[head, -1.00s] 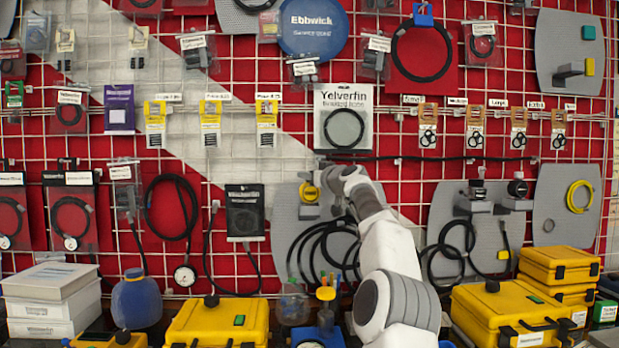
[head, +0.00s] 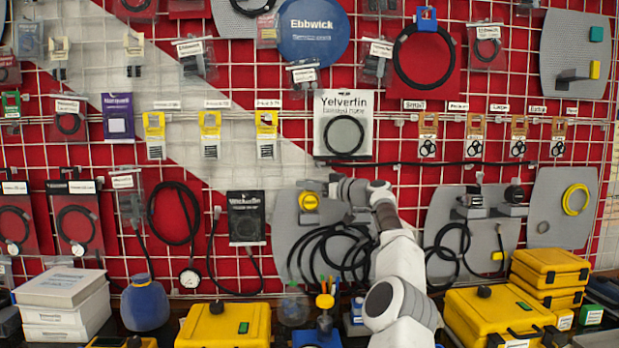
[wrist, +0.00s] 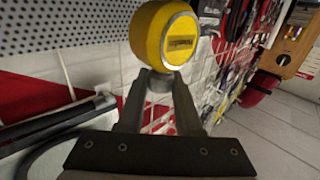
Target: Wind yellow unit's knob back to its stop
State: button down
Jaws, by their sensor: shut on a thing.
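The yellow unit (head: 309,201) is a round yellow body on a grey perforated board (head: 285,232) on the wall rack. In the wrist view the yellow unit (wrist: 150,38) has a silver-ringed face with a small label window, and a short grey knob (wrist: 159,84) at its near side. My gripper (wrist: 160,78) is shut on this knob, one finger on each side. The fingertips partly hide the knob, and I cannot read its turn. In the head view my gripper (head: 332,188) is just right of the yellow unit, small and hard to make out.
Black hoses (head: 325,248) hang below the yellow unit, beside my arm. Two dark units (head: 473,198) (head: 514,194) sit on another grey board to the right. Yellow cases (head: 225,325) and bottles stand below. The wall rack is crowded with packets.

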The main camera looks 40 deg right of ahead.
jog(key=shift+p, duration=0.3)
dwell(0.5)
jog(key=c, duration=0.6)
grip_release()
jog(key=shift+o, duration=0.2)
jog(key=shift+s+f+b, duration=0.15)
jog(key=shift+s+b, duration=0.1)
jog(key=shift+b, duration=0.15)
jog(key=b+v, duration=0.8)
jog(key=v, duration=0.9)
jog(key=shift+d+b, duration=0.25)
jog(key=shift+b, duration=0.15)
jog(key=shift+w, duration=0.15)
